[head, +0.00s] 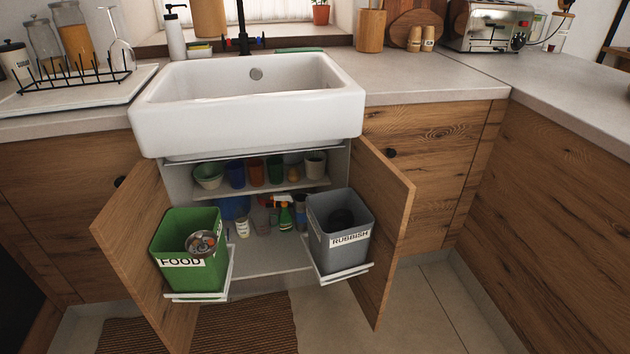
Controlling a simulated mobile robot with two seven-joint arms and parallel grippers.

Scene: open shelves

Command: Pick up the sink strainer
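A small round metallic dish-like thing (201,243), which looks like the sink strainer, sits in the green FOOD bin (180,272). It has reddish and brown bits in or around it, too small to make out. The green bin stands on a white pull-out tray (197,297) at the left door of the open cupboard under the sink. Neither of my grippers is in view.
A grey RUBBISH bin (340,253) with something dark inside stands on the right. Both cupboard doors, left (130,245) and right (385,225), stand open outward. Pots and bottles fill the shelves between. A dish rack (70,78) and toaster (488,27) stand on the counter.

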